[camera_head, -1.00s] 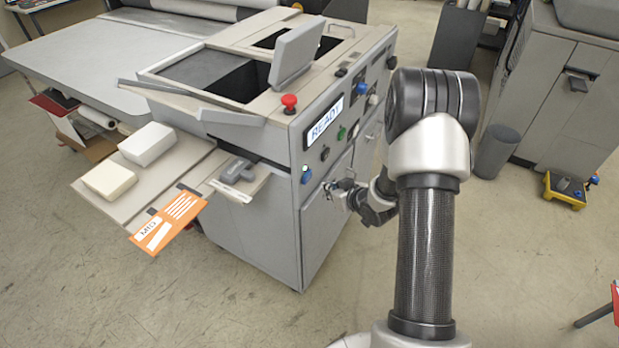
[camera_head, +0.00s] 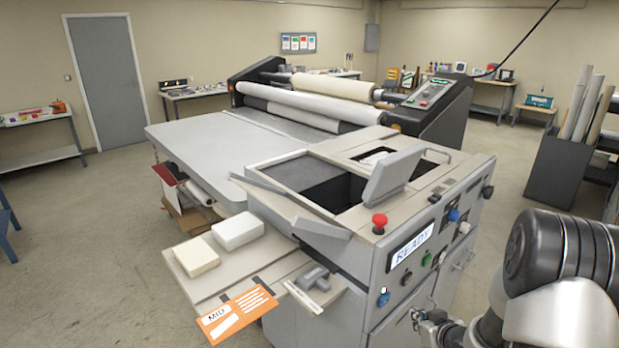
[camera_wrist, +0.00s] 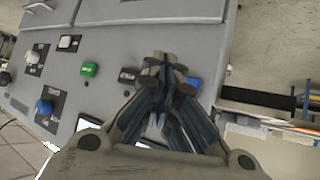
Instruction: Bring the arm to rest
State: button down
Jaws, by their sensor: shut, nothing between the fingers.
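My gripper (camera_head: 428,317) is low at the front panel of the grey laminator cabinet (camera_head: 331,332), near the lower right of the head view. In the wrist view my gripper (camera_wrist: 160,85) is shut and empty, its fingertips together in front of the panel. A green button (camera_wrist: 89,69), a blue button (camera_wrist: 193,82) and a blue knob (camera_wrist: 44,107) show on the panel there. I cannot tell whether the fingertips touch the panel. The display on the cabinet reads READY (camera_head: 412,246).
A red stop button (camera_head: 379,222) stands on the cabinet's top edge. The laminator rollers (camera_head: 310,104) are behind. Floor at the left is open.

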jog(key=s+a+r+m+g+h, duration=0.1)
jog(key=s+a+r+h, duration=0.2)
jog(key=r, duration=0.7)
jog(key=s+a+r+g, duration=0.25)
jog(key=s+r, duration=0.35)
jog(key=r, duration=0.4)
jog(key=s+a+r, duration=0.1)
jog(key=s+a, duration=0.3)
jog(key=s, duration=0.3)
jog(key=s+a+r+g+y, duration=0.1)
jog(key=s+a, duration=0.3)
jog(key=s, duration=0.4)
jog(key=s+a+r+g+y, duration=0.1)
jog(key=s+a+r, duration=0.2)
jog(key=s, duration=0.4)
jog(key=shift+s+a+m, duration=0.15)
jog(key=shift+a+m, duration=0.15)
jog(key=shift+a, duration=0.6)
jog(key=shift+d, duration=0.1)
